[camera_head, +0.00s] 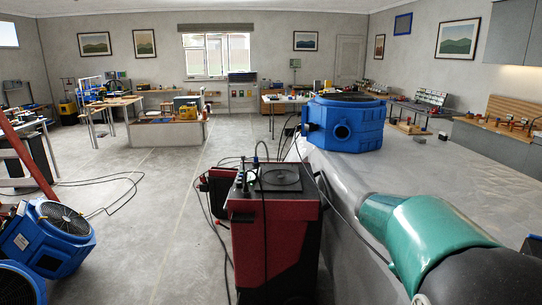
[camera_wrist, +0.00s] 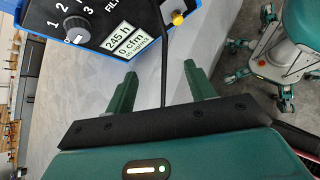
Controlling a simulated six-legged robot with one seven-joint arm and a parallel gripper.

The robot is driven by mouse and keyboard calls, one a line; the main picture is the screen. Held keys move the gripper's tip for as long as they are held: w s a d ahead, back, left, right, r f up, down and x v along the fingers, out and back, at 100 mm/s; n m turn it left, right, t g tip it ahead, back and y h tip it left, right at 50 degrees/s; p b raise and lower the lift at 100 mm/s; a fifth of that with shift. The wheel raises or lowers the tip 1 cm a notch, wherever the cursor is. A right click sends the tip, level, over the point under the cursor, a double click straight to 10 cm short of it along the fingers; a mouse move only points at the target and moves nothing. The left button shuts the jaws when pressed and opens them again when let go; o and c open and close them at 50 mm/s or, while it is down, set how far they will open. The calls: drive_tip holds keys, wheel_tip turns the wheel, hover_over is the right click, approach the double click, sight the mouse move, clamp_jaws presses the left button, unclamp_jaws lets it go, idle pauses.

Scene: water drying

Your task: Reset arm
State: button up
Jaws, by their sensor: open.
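Beyond and above the fingers is a blue machine with a dark control panel (camera_wrist: 93,22). The panel has a numbered dial (camera_wrist: 75,27) and a display reading 245 h and 0 cfm. A yellow knob (camera_wrist: 178,18) sits at its right side. In the head view my green and black arm reaches in from the lower right; the gripper is not visible there. A blue round machine (camera_head: 343,124) stands on a grey surface (camera_head: 335,172).
A red and black machine (camera_head: 272,225) with cables stands in front of the grey surface. Blue fans (camera_head: 45,238) sit on the floor at lower left, with loose cables (camera_head: 115,195) beside them. Workbenches (camera_head: 165,133) stand farther back. Open floor (camera_head: 165,220) lies between.

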drive_tip(key=s+a+m+t+y, duration=0.3)
drive_tip(key=s+a+t+y, duration=0.1)
drive_tip(key=a, duration=0.6)
drive_tip(key=s+a+m+t+y, duration=0.3)
drive_tip(key=s+a+t, duration=0.3)
drive_tip(key=s+a, duration=0.2)
drive_tip(key=shift+s+a+y, duration=0.25)
drive_tip(key=shift+a+y, duration=0.45)
drive_tip(key=shift+a, duration=0.2)
drive_tip(key=shift+s+a+r+t, duration=0.1)
drive_tip(key=shift+s+a+t, duration=0.05)
drive_tip(key=shift+a+t, duration=0.15)
drive_tip(key=shift+c, duration=0.4)
drive_tip(key=shift+s+a, duration=0.1)
drive_tip(key=shift+a, duration=0.05)
drive_tip(key=c, duration=0.3)
drive_tip(key=shift+a, duration=0.1)
